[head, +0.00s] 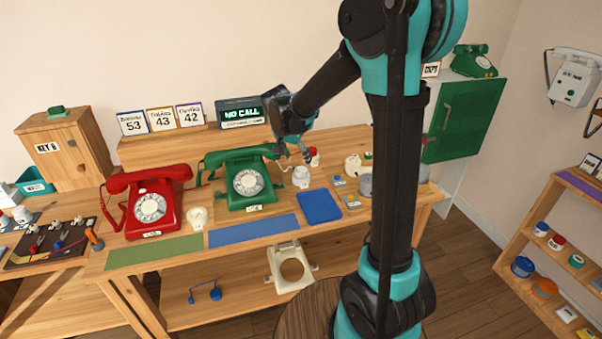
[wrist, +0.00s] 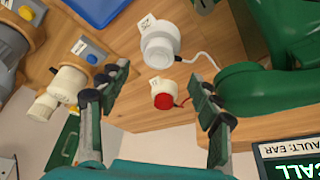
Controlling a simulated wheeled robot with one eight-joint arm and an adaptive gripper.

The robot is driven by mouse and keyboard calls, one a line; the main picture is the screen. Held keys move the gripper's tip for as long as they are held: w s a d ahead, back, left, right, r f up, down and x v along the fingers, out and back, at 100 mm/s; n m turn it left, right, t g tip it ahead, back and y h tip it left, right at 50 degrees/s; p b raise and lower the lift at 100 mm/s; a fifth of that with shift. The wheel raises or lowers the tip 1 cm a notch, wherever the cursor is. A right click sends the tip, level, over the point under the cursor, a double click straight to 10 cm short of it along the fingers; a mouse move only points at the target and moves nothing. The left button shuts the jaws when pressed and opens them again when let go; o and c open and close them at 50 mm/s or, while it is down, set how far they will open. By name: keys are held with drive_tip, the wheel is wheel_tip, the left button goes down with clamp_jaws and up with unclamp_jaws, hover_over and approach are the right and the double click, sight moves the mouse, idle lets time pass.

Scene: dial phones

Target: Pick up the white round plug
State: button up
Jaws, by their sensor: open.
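The white round plug (wrist: 160,46) stands on the wooden table with a small number tag beside it and a white cord running to the right in the wrist view. In the head view it is the white piece (head: 301,178) right of the green phone. My gripper (wrist: 158,84) is open and empty, its two fingers spread wide. In the head view my gripper (head: 294,154) hangs just behind and above the plug. A red-topped plug (wrist: 165,100) lies between the fingers in the wrist view, apart from both.
The green phone (head: 247,182) is close on the left. A blue pad (head: 319,206) lies in front of the plug. Cream pieces (head: 353,166) stand to the right. The lit NO CALL display (head: 241,114) is behind. Another white round piece (head: 197,217) sits by the red phone (head: 150,205).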

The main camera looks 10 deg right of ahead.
sight(301, 169)
drive_tip(key=shift+x, duration=2.8)
drive_tip(key=shift+s, duration=0.15)
drive_tip(key=shift+c, duration=0.6)
drive_tip(key=c, duration=1)
drive_tip(key=shift+r, duration=0.1)
